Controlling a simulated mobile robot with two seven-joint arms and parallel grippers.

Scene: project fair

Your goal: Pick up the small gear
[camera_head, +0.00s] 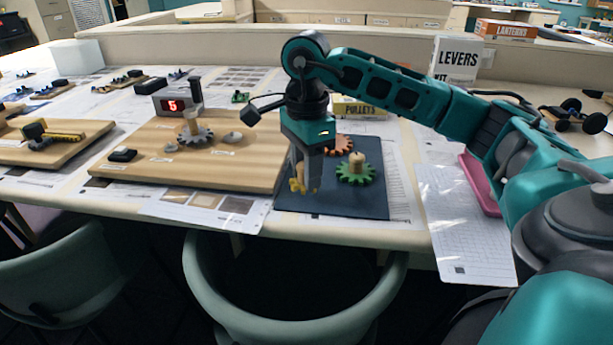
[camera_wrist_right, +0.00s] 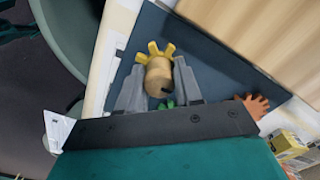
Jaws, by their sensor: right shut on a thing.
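The small yellow gear (camera_head: 297,185) has a wooden hub and is at the left part of the dark blue mat (camera_head: 345,208) in the head view. My right gripper (camera_head: 307,186) points down and is shut on its hub. In the right wrist view, the fingers of my right gripper (camera_wrist_right: 158,84) stand on both sides of the wooden hub (camera_wrist_right: 157,74), and yellow teeth (camera_wrist_right: 154,49) show beyond it. I cannot tell whether the gear touches the mat. My left gripper is not in view.
A green gear (camera_head: 356,174) with a wooden hub and an orange gear (camera_head: 343,145) lie on the mat, right of my gripper. A wooden board (camera_head: 230,165) with a grey gear and a red display stands left. A pink tray (camera_head: 478,188) is at right.

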